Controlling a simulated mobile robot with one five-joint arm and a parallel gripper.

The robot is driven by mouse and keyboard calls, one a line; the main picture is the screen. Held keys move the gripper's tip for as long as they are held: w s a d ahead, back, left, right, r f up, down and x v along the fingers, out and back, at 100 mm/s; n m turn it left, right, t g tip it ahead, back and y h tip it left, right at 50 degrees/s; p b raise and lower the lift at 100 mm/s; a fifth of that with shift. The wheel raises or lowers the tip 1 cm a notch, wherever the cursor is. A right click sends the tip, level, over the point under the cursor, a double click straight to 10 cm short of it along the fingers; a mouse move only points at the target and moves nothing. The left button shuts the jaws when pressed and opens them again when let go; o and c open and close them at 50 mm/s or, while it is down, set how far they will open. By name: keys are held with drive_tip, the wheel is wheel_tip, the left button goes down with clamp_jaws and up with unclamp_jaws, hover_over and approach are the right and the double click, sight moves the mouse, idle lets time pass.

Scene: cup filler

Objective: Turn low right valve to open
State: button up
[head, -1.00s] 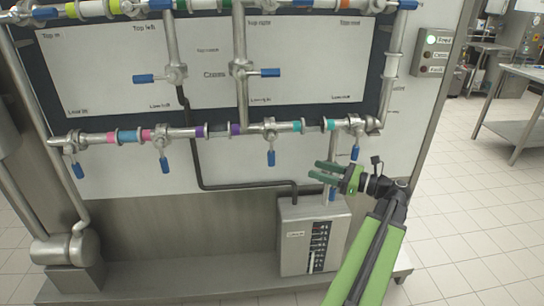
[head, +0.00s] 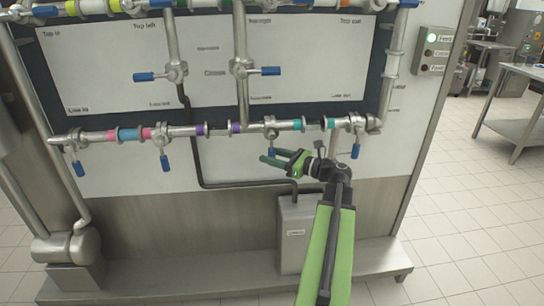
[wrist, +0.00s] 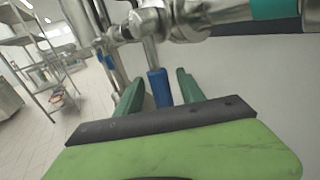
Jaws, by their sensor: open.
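The low right valve (head: 270,133) sits on the lower pipe. Its blue handle (head: 271,151) hangs down and is partly hidden by my gripper in the head view. My gripper (head: 269,157) is open at the handle, with its green fingers pointing left. In the wrist view the blue handle (wrist: 158,86) shows between the two green fingers, with a gap to each. The steel valve body (wrist: 163,22) is above it. I cannot tell how deep the handle sits between the fingers.
On the same pipe, the low left valve (head: 163,142) is to the left and the low out valve (head: 355,130) to the right, both with blue handles hanging down. A steel box (head: 297,235) stands below my gripper. A black hose (head: 230,186) runs behind.

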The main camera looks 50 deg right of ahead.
drive_tip(key=shift+c, duration=0.5)
clamp_jaws()
idle(0.9)
